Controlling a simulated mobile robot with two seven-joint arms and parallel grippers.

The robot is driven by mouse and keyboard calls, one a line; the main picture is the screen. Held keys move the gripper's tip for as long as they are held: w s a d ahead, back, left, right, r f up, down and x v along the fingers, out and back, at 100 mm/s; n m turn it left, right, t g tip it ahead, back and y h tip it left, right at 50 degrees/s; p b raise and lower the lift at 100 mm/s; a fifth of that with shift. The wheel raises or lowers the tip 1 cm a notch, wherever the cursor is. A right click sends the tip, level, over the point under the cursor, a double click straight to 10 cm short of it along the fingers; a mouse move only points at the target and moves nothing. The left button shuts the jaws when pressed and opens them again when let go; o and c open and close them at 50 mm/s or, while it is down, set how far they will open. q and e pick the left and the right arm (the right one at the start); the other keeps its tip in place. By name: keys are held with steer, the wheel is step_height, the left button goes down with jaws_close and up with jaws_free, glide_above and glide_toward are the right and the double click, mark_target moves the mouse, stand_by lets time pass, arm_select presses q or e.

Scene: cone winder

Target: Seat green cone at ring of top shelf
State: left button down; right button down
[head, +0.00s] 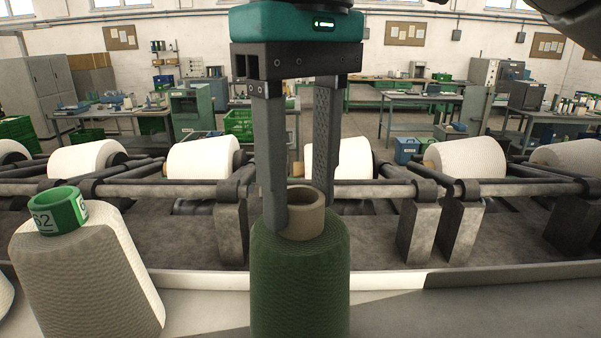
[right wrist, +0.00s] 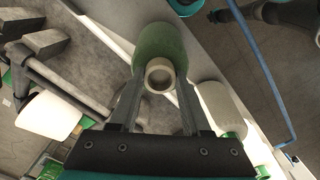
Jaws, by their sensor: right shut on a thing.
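The green cone (head: 300,280) is upright in the middle of the head view, with a bare tan tube end (head: 306,215) on top. My right gripper (head: 300,208) points down and is shut on this tube end, one finger on each side. In the right wrist view the green cone (right wrist: 160,43) shows beyond the fingertips (right wrist: 159,88), with the tube's round opening between them. The cone's foot is cut off in the head view, so I cannot tell what it rests on. I cannot make out a top shelf or its ring. My left gripper is not seen.
Behind runs the winder with dark brackets (head: 418,225) and several white packages (head: 203,157). A pale ledge (head: 390,310) right of the green cone is clear.

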steer(key=shift+c, duration=1.4)
jaws_free()
step_height(320, 180, up, 9)
steer(key=shift+f+p, duration=0.2)
steer(key=shift+p, duration=0.75)
step_height(320, 180, up, 7)
steer(key=shift+f, duration=0.2)
